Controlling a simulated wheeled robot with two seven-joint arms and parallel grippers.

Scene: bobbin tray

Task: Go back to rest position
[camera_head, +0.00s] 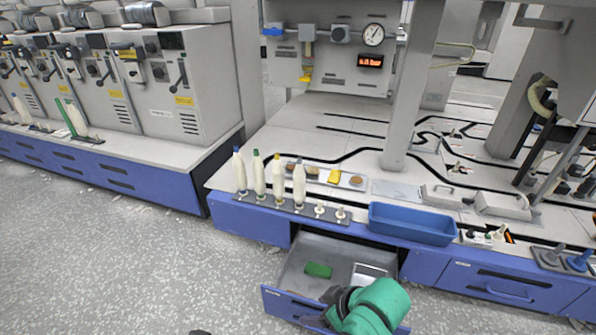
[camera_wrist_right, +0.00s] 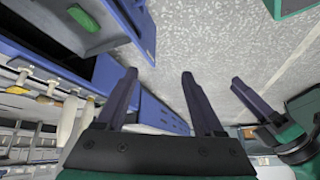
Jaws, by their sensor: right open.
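My right gripper (camera_head: 338,300) is dark with a green wrist, seen low in the head view over the front of an open drawer (camera_head: 285,303). In the right wrist view (camera_wrist_right: 158,82) its two fingers are apart with nothing between them. The drawer holds a green block (camera_head: 318,270) and a pale box (camera_head: 368,272); the green block also shows in the wrist view (camera_wrist_right: 84,17). A dark finger and green arm part at the right of the wrist view look like my left gripper (camera_wrist_right: 243,92); its opening is unclear.
Several white bobbins (camera_head: 259,175) stand upright on a grey holder along the bench edge. A blue tray (camera_head: 412,224) lies right of them. The open drawer sticks out below the bench. Machines (camera_head: 150,85) stand at left; the speckled floor (camera_head: 130,260) in front is clear.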

